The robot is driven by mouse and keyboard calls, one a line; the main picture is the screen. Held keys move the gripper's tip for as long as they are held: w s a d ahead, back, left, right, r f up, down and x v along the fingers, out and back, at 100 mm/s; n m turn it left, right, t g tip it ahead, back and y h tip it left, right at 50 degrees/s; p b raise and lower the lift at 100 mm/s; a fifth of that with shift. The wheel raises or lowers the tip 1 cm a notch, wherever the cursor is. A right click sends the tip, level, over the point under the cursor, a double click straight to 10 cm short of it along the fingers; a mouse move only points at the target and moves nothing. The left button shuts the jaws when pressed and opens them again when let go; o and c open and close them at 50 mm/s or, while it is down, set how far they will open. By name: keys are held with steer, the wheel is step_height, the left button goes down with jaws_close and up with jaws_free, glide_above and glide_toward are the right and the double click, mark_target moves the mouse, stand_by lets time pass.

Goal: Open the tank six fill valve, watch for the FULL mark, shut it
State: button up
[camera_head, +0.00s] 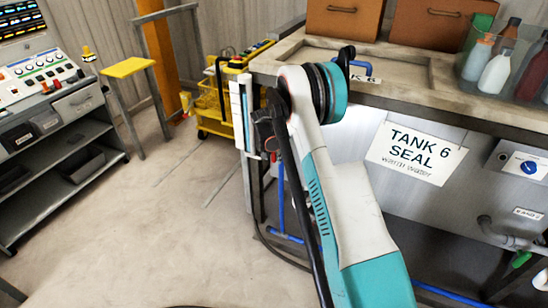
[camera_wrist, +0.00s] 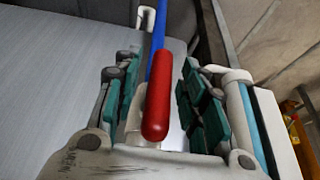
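In the wrist view a red valve handle (camera_wrist: 158,98) points toward the camera, with a blue pipe (camera_wrist: 157,40) behind it. My gripper (camera_wrist: 160,95) is open, with one finger pad on each side of the handle and gaps visible on both sides. In the head view tank six (camera_head: 340,130) carries a sign (camera_head: 417,152) reading "TANK 6 SEAL WARM WATER". A bent blue pipe (camera_head: 368,72) shows at its rim, partly behind my arm. The red handle is not visible there, and my fingers cannot be made out clearly. I see no FULL mark in either view.
Bottles in a clear bin (camera_head: 505,65) and brown boxes (camera_head: 343,18) stand behind the tank rim. A blue knob (camera_head: 528,167) is on a panel at right. A yellow cart (camera_head: 212,105), yellow stool (camera_head: 128,68) and control console (camera_head: 45,80) stand left. The floor between is clear.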

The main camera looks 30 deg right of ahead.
jaws_close()
